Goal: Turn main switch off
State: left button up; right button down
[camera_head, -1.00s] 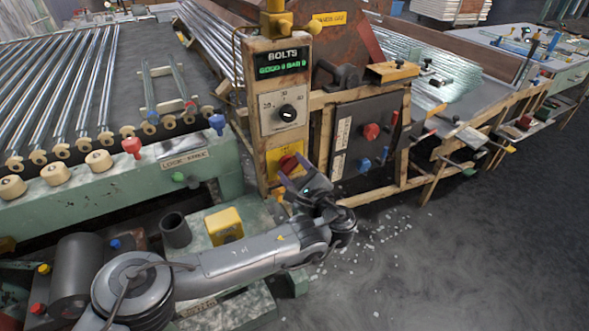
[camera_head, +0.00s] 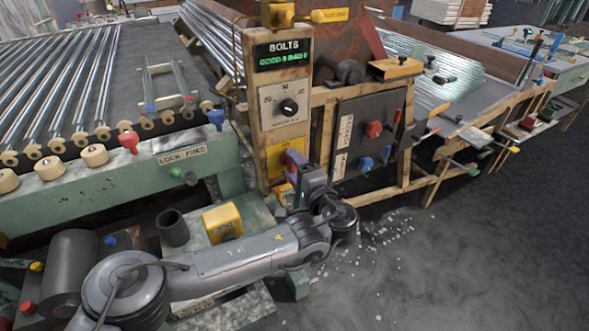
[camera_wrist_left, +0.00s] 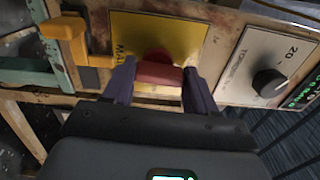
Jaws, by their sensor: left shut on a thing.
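The main switch is a red knob (camera_wrist_left: 160,73) on a yellow plate (camera_wrist_left: 190,38) in the left wrist view. The word on the plate is only partly readable, beginning "MAI". In the head view the yellow plate (camera_head: 276,160) is low on the front of the upright control post, and my gripper hides most of the knob. My left gripper (camera_wrist_left: 157,80) has one purple finger on each side of the red knob and is shut on it. In the head view the left gripper (camera_head: 291,166) is against the plate's right part. My right gripper is in neither view.
Above the plate are a black torque dial (camera_head: 289,107) and a green-lit BOLTS display (camera_head: 282,56). A dark panel with a red knob (camera_head: 374,129) and a blue knob (camera_head: 366,163) stands to the right. A yellow box (camera_head: 222,222) sits near my left forearm.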

pick_arm(q)
jog(key=shift+n, duration=0.5)
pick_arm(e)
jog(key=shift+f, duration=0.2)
pick_arm(q)
jog(key=o, duration=1.1)
jog(key=shift+c, duration=0.2)
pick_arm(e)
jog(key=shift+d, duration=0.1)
